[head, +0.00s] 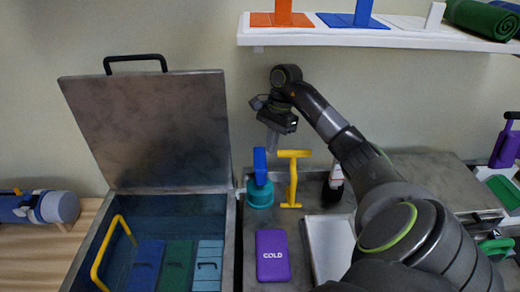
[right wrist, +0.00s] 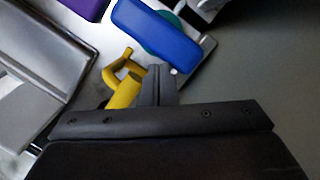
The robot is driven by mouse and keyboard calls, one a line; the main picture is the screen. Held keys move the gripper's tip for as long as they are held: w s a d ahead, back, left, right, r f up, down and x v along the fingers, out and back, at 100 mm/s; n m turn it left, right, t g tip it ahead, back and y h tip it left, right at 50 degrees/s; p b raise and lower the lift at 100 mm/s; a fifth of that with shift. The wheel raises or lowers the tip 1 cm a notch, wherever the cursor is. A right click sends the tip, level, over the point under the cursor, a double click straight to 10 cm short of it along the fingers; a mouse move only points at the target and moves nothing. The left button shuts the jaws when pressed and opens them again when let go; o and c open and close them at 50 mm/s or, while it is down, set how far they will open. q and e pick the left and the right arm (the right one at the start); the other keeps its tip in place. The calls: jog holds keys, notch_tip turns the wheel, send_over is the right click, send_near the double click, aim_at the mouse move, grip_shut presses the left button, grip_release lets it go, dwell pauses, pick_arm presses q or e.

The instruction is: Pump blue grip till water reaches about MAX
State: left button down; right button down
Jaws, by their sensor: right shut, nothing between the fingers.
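In the right wrist view the blue grip (right wrist: 157,33) lies just beyond my fingertips. My right gripper (head: 271,140) is shut and empty, raised just above and slightly right of the grip; contact is not visible. Its closed fingers (right wrist: 157,85) show in the wrist view. The tank's inside looks dark blue around several packs (head: 178,262); no MAX mark or clear water line can be made out. My left gripper is out of view.
A yellow post (head: 293,178) stands right of the pump. A purple COLD pack (head: 272,255) and a white tray (head: 331,245) lie in front. The tank's raised lid (head: 155,130) stands to the left. A white shelf (head: 370,38) hangs above.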

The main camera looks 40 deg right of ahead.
jog(key=p+v, duration=0.3)
jog(key=v, duration=0.2)
jog(key=shift+d+r+p, duration=0.1)
jog(key=shift+r+p, duration=0.1)
jog(key=shift+p, duration=0.2)
dwell(1.3)
jog(key=a+r+p, duration=0.3)
jog(key=p, duration=0.2)
jog(key=shift+r, duration=0.25)
jog(key=shift+f, duration=0.1)
